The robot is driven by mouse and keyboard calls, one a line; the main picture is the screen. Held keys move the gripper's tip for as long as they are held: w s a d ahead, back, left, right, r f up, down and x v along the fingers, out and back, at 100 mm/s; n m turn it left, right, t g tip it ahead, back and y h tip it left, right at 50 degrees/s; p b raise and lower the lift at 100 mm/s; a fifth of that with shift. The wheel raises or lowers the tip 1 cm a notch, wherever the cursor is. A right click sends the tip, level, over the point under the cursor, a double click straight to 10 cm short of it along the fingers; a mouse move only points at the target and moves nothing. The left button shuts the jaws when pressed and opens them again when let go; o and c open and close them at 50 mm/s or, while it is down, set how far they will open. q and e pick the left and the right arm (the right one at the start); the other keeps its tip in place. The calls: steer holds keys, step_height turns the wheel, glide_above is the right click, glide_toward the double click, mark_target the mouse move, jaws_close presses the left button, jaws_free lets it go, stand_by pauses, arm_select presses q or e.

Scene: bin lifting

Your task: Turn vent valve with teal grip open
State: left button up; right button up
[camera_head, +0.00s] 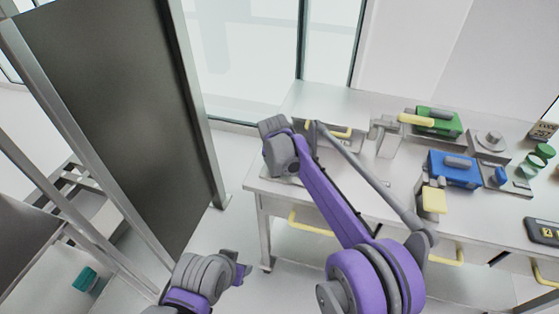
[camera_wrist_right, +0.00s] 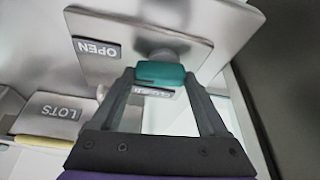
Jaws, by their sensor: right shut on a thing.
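The vent valve's teal grip (camera_wrist_right: 160,72) shows in the right wrist view, in front of a grey metal plate (camera_wrist_right: 185,30). My right gripper (camera_wrist_right: 161,80) is shut on the teal grip, with one finger on each side of it. An OPEN label (camera_wrist_right: 96,49), upside down in this view, is on the plate to the left of the grip. In the head view my right arm reaches to the table's left end, and the valve cannot be made out there. My left gripper (camera_head: 240,272) is low at left centre, away from the table; its jaws are unclear.
The table (camera_head: 272,203) carries a green device (camera_head: 447,124), a blue device (camera_head: 452,171) and yellow handles. A dark panel (camera_head: 110,90) stands at left, with shelves beside it. Floor is clear before the table.

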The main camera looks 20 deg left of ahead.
steer(key=shift+a+m+h, duration=0.1)
steer(key=shift+m+h, duration=0.2)
steer(key=shift+m, duration=0.5)
steer(key=o, duration=1.2)
steer(key=shift+o, duration=0.2)
steer(key=v, duration=1)
steer(key=shift+r, duration=0.4)
steer(key=shift+s+a, duration=0.1)
steer(key=shift+s, duration=0.05)
